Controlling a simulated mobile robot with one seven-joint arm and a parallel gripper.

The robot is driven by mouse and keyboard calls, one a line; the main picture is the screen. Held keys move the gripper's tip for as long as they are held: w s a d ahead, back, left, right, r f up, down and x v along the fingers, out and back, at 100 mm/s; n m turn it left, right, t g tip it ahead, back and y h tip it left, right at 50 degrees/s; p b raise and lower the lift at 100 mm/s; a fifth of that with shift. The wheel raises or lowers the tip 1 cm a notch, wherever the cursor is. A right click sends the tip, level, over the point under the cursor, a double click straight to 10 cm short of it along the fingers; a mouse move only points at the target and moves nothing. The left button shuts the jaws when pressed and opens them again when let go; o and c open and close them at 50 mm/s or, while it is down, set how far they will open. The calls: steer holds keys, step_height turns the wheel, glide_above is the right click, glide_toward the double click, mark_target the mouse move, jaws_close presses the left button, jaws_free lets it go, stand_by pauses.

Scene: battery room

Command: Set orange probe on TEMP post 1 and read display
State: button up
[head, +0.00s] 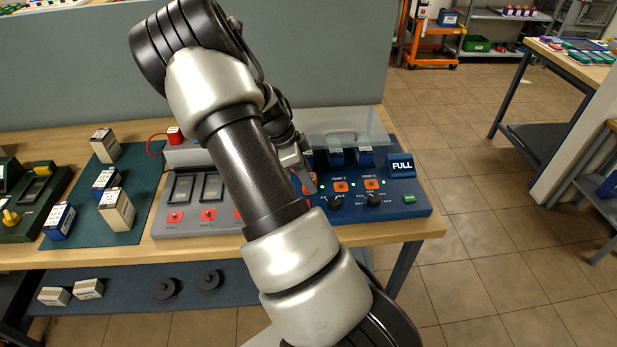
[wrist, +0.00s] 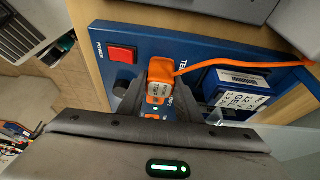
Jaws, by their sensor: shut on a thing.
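The orange probe (wrist: 160,70) is between the fingers of my gripper (wrist: 158,95) in the wrist view, with an orange cable running right from it. My gripper (head: 305,178) is over the blue tester (head: 425,206) in the head view, and my arm hides much of the tester's left part. Orange TEMP posts 2 (head: 341,187) and 3 (head: 372,184) show on the tester. TEMP post 1 is hidden by the gripper and arm in the head view. The probe is at the panel, but I cannot tell whether it touches the post.
A red power switch (wrist: 122,54) and a battery (wrist: 238,88) are close to the gripper. A clear cover (head: 345,125) stands behind the tester. A grey charger (head: 165,225) is to the left, with several batteries on a green mat (head: 124,237) beyond it.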

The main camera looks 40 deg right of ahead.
steer(key=shift+f, duration=0.3)
steer(key=o, duration=0.8)
steer(key=shift+r, duration=0.1)
steer(key=p+v, duration=0.6)
steer(key=v, duration=0.5)
stand_by(0.4)
